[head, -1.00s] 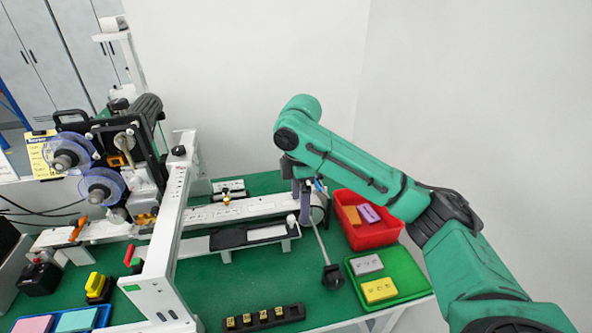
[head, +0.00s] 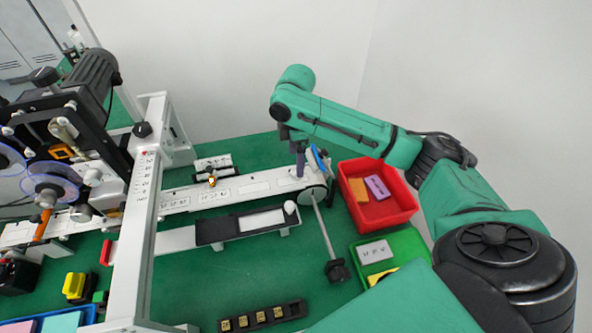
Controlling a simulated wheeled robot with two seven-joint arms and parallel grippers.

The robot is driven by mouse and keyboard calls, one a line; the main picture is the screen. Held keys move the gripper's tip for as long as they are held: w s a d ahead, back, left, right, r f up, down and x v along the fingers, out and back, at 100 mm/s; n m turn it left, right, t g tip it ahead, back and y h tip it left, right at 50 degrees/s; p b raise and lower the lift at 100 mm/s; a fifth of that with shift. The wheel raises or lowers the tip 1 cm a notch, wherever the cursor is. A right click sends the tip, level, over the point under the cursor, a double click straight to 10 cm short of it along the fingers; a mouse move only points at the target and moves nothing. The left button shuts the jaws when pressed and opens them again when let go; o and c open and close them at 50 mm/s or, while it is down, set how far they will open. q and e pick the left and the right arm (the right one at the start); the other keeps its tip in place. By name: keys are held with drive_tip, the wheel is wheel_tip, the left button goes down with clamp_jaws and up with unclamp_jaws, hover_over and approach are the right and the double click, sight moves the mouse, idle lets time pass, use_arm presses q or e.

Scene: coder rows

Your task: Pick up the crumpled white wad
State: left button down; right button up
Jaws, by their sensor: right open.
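A small white rounded lump (head: 290,207) sits at the right end of the black tray (head: 212,236) in front of the conveyor. It may be the wad, but it is too small to tell whether it is crumpled. My right gripper (head: 300,172) points down over the right end of the white conveyor (head: 235,190), behind and above the lump and apart from it. It is open, with nothing seen between its fingers. My left gripper is not in view.
A red bin (head: 405,215) with orange and purple blocks stands right of the conveyor. A green tray (head: 408,245) is in front of it. A rod with a black end (head: 336,271) crosses between. A black strip (head: 262,316) lies at the front. The machine frame (head: 150,180) stands left.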

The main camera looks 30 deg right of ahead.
wheel_tip(320, 180, down, 5)
drive_tip(key=shift+w+d+r+p, duration=0.1)
drive_tip(key=shift+w+r+p, duration=0.1)
drive_tip(key=shift+p, duration=0.55)
drive_tip(key=shift+s+f, duration=0.15)
drive_tip(key=shift+f, duration=0.1)
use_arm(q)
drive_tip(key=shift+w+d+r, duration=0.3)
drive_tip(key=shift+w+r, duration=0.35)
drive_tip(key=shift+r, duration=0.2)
use_arm(e)
drive_tip(key=shift+f, duration=0.1)
drive_tip(key=c, duration=1.4)
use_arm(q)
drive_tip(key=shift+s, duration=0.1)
